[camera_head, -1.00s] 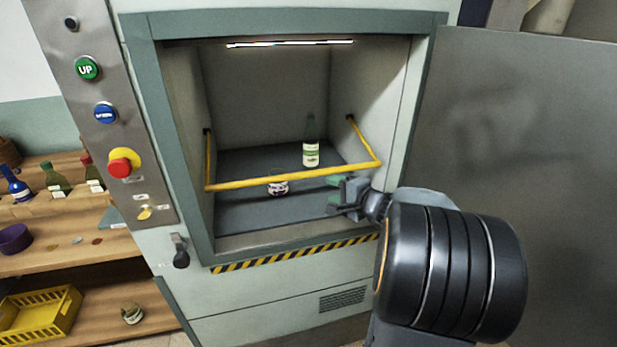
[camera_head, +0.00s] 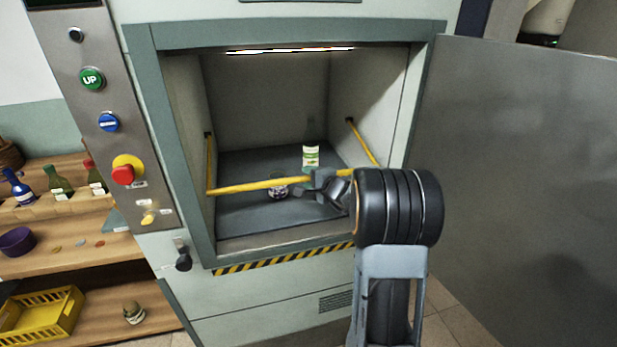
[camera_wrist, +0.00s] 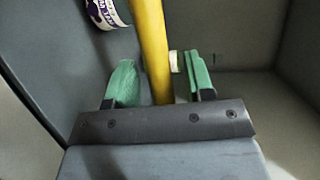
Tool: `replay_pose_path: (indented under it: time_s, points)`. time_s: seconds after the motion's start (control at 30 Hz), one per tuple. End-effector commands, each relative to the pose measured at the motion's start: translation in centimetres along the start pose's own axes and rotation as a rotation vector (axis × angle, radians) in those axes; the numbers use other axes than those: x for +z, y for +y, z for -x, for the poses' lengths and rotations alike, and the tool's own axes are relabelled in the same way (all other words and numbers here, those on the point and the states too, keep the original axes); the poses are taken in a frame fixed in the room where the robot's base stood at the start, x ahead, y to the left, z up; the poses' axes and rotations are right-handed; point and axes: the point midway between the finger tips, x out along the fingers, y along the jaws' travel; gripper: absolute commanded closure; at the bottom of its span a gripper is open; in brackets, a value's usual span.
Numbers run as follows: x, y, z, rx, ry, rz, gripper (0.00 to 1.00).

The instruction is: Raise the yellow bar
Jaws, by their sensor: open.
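The yellow bar (camera_head: 240,187) is down, spanning the front of the open lift compartment, with side arms running back to the walls. My gripper (camera_head: 308,182) is at the bar's right half, partly hidden by my wrist. In the wrist view, the yellow bar (camera_wrist: 149,40) runs between the two green fingers of my gripper (camera_wrist: 160,80). The fingers are apart, with a gap on each side of the bar. Whether the bar touches the palm is unclear.
The open grey door (camera_head: 530,150) is at right. A button panel (camera_head: 105,160) and shelves with bottles are at left.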

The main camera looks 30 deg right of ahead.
Motion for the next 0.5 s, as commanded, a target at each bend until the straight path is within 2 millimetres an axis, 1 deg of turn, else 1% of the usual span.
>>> replay_pose_path:
  time_s: [0.1, 0.37, 0.5]
  points:
    - [0.02, -0.02, -0.38, 0.000, -0.001, 0.001, 0.52]
    - [0.02, -0.01, -0.45, 0.000, 0.000, 0.001, 0.52]
    - [0.02, 0.00, -0.44, 0.000, 0.000, 0.000, 0.63]
